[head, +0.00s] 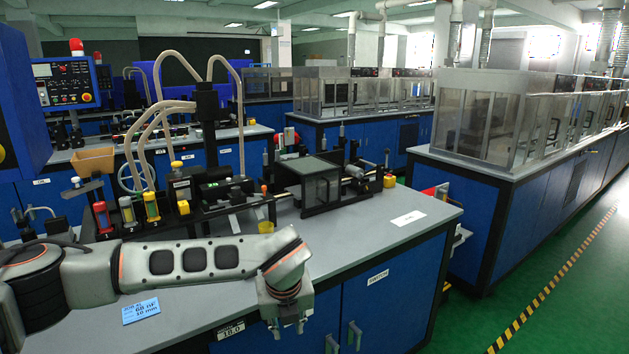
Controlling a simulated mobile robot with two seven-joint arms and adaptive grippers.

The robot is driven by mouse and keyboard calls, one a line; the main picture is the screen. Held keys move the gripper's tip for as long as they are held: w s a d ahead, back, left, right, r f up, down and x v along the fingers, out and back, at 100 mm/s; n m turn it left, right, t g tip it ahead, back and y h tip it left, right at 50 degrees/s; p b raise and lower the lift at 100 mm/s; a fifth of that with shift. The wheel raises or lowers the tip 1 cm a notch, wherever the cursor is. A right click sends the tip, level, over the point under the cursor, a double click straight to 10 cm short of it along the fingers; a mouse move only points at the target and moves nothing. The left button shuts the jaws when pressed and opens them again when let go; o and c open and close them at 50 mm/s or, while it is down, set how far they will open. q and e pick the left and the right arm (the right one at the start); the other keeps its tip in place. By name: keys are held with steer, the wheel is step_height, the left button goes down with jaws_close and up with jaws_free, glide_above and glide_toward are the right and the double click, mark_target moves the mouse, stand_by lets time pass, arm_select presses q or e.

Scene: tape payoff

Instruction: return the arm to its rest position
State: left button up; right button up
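My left arm (200,262) reaches in from the left, low across the front of the grey-topped bench. My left gripper (287,327) hangs at the bench's front edge and points down, in front of the blue cabinet doors. Its two fingertips show apart, with nothing visible between them. The gripper's body hides part of the bench edge. My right gripper is not in view.
The bench (385,232) carries a machine with a clear-sided box (320,188), bottles (151,207), hoses and a yellow cup (266,227). A blue label card (141,311) lies beside my arm. A blue control cabinet (20,105) stands left. Green floor (560,300) is open at right.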

arm_select(q)
steer(key=s+d+f+m+g+h, duration=0.35)
steer(key=s+d+g+h, duration=0.3)
steer(key=s+d, duration=1)
steer(key=s+d+r+n+h, duration=0.3)
steer(key=s+d+r+h, duration=0.5)
steer(key=r+h, duration=0.35)
steer(key=w+a+n+t+h+p, duration=0.1)
steer(key=w+a+n+t+h, duration=0.2)
steer(key=w+a+n+t, duration=0.6)
steer(key=w+a+f+n+t+y, duration=0.4)
steer(key=a+f+n+t+y, duration=0.5)
steer(key=n, duration=0.4)
steer(key=s+a+f+n+g+y, duration=0.2)
steer(key=s+a+f+n+y, duration=0.1)
steer(key=s+a+f, duration=0.5)
steer(key=s+a+f+n+g+y, duration=0.2)
steer(key=s+a+f+n+y, duration=0.2)
steer(key=a+f, duration=0.8)
steer(key=s+f+y, duration=0.2)
steer(key=s+f, duration=0.2)
steer(key=shift+a+f+g+p, duration=0.3)
steer(key=shift+a+g, duration=0.05)
steer(key=shift+a, duration=0.05)
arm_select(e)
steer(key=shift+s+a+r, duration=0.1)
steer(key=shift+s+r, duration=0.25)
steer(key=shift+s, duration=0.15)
